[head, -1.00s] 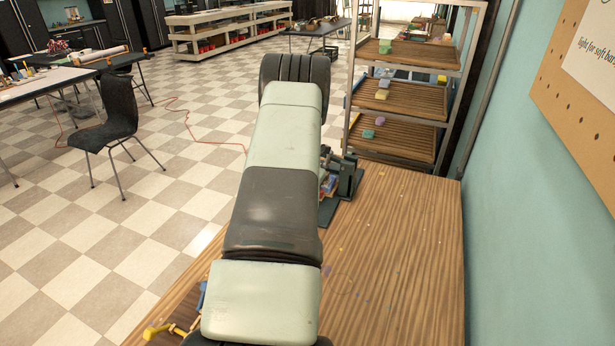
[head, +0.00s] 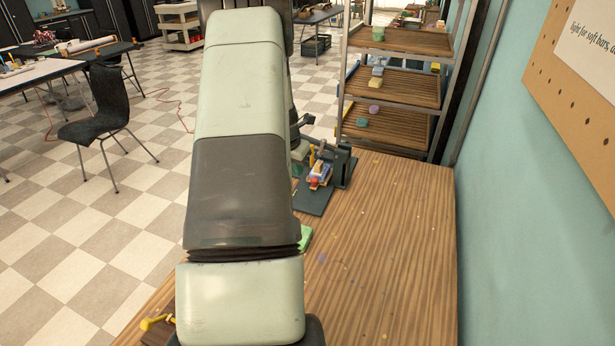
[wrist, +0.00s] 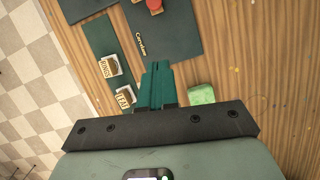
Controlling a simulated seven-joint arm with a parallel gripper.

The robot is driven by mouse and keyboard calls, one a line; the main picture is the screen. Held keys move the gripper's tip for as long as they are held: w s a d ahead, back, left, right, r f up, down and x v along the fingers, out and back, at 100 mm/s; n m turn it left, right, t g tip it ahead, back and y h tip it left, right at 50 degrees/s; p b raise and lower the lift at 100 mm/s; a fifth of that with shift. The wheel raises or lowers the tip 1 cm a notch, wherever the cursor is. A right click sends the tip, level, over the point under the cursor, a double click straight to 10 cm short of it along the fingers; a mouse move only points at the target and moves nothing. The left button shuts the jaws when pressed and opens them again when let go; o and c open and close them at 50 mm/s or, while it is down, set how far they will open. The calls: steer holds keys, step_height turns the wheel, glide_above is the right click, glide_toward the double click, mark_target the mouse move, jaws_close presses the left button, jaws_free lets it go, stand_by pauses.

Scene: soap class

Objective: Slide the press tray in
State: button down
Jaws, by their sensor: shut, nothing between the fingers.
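The dark green press (head: 343,168) stands at the far end of the wooden bench on a dark base plate (head: 312,200). A small blue, red and yellow piece (head: 320,175) sits in its front; I cannot tell whether this is the press tray. In the wrist view, a dark plate with small lettering (wrist: 180,38) lies ahead of my gripper (wrist: 158,66), with a red part (wrist: 154,5) at its far edge. My gripper's fingers are together and empty, near the plate's near edge. My arm hides the gripper in the head view.
A green soap bar (wrist: 201,93) lies right of my gripper; part of it shows in the head view (head: 305,237). A dark strip with two labelled stamps (wrist: 110,65) lies left. The bench's right side (head: 395,250) is clear. A soap rack (head: 400,85) stands beyond.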

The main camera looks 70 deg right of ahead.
steer(key=x, duration=0.9)
steer(key=shift+s+d+f, duration=0.1)
steer(key=shift+d, duration=0.45)
steer(key=shift+s+d+f, duration=0.1)
steer(key=shift+d, duration=0.5)
steer(key=shift+s+d, duration=0.1)
steer(key=shift+d, duration=0.75)
